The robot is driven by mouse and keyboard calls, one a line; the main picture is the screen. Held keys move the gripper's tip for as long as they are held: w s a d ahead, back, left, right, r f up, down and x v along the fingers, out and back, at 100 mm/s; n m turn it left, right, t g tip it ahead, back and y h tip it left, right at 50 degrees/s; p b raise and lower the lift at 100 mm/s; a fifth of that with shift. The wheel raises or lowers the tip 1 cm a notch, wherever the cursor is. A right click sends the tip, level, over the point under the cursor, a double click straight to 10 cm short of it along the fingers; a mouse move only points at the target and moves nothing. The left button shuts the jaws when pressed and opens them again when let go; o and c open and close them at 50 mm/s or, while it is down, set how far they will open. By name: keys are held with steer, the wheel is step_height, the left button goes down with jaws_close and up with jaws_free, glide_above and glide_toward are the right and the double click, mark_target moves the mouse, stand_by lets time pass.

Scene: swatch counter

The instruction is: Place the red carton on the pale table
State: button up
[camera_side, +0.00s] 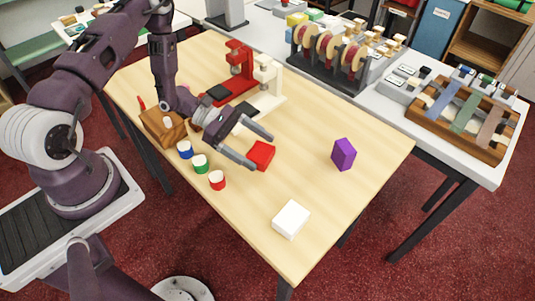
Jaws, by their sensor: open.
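The red carton (261,156) is a small box near the middle of the pale wooden table (315,185). My gripper (261,151) is open above the table, its two dark grey fingers reaching right toward the carton. One fingertip is at the carton's far side and the other at its near left side. The carton appears to rest on the table, but whether either finger touches it cannot be told. Part of its left side is close to the near finger.
A purple box (343,154) stands at the right and a white box (291,219) lies at the front. Blue (185,149), green (200,163) and red (217,180) banded pots line the left edge. A wooden block (163,127) and a red stand (236,72) are behind. The table's middle right is clear.

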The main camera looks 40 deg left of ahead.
steer(key=v, duration=0.2)
steer(key=shift+s+a+r, duration=0.2)
steer(key=shift+a+r, duration=0.05)
steer(key=shift+a, duration=0.05)
steer(key=d+r+m+g, duration=0.3)
steer(key=r+m, duration=0.3)
steer(key=r, duration=0.4)
step_height(320, 180, up, 9)
steer(key=m+g+y, duration=0.3)
steer(key=m, duration=0.3)
glide_above(253, 157)
steer(key=s+d, duration=0.3)
steer(key=s, duration=0.2)
steer(key=s+r+m+t+y, duration=0.1)
steer(key=s+r+m+y, duration=0.3)
steer(key=s+r+m, duration=0.1)
steer(key=shift+s+r, duration=0.45)
steer(key=shift+s, duration=0.75)
steer(key=s+a+r+m+t+y, duration=0.1)
steer(key=s+t, duration=0.1)
steer(key=s+a+r+m+t+y, duration=0.3)
steer(key=s+a+y, duration=0.1)
steer(key=shift+s+r+m+t, duration=0.35)
steer(key=shift+m+t, duration=0.05)
steer(key=shift+c, duration=0.5)
steer(key=shift+s+a+r+y, duration=0.1)
steer(key=shift+s+a+y, duration=0.05)
steer(key=shift+y, duration=0.15)
steer(key=shift+c, duration=0.5)
